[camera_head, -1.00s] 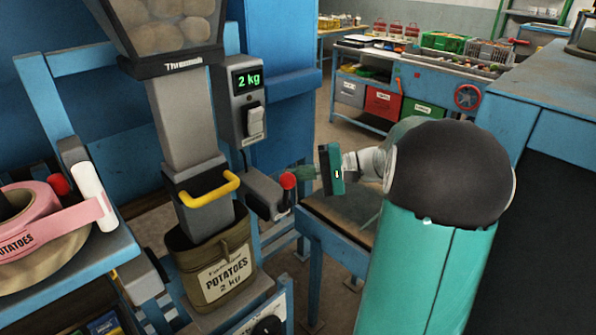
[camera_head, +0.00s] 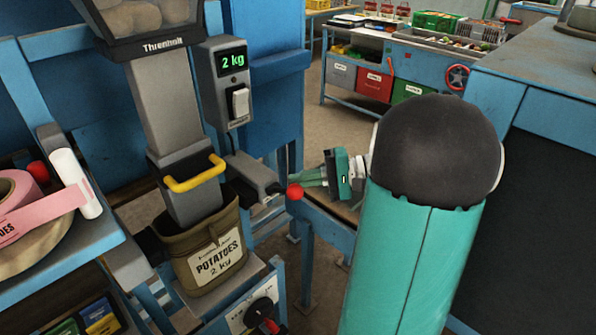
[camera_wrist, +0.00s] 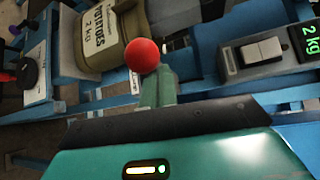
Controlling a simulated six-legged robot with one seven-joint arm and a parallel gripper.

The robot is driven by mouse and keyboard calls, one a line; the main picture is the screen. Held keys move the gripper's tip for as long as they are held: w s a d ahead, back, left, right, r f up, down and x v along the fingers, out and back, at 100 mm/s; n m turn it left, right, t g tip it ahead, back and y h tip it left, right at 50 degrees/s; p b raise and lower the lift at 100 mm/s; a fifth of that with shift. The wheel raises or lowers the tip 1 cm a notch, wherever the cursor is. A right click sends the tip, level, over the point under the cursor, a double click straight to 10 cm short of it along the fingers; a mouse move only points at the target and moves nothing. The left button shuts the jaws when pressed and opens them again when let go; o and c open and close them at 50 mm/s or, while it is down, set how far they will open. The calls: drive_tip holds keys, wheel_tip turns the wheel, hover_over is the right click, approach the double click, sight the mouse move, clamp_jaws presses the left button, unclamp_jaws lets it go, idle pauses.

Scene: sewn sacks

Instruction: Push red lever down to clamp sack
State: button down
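The brown sack (camera_head: 205,245), labelled potatoes 2 kg, stands upright with its mouth around the grey filling spout (camera_head: 195,205). The lever's red ball knob (camera_head: 295,191) is at the right end of the grey clamp unit (camera_head: 252,173), beside the spout. My gripper (camera_head: 308,178) is at the knob's upper right, its green fingers close together, with nothing seen between them. In the wrist view the red knob (camera_wrist: 142,56) is just beyond the fingertips (camera_wrist: 157,86) and partly overlaps them. I cannot tell whether they touch. The sack also shows there (camera_wrist: 95,38).
The scale box (camera_head: 226,85) reads 2 kg above the clamp unit. A yellow handle (camera_head: 194,178) crosses the spout. A pink label roll (camera_head: 30,210) lies on the left shelf. A blue bench (camera_head: 330,225) stands right of the sack, below my arm.

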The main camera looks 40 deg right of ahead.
drive_tip(key=shift+s+d+f, duration=0.1)
drive_tip(key=shift+s+f, duration=0.3)
drive_tip(key=shift+f, duration=0.25)
drive_tip(key=shift+s+f, duration=0.1)
drive_tip(key=shift+f, duration=0.1)
drive_tip(key=shift+r, duration=0.1)
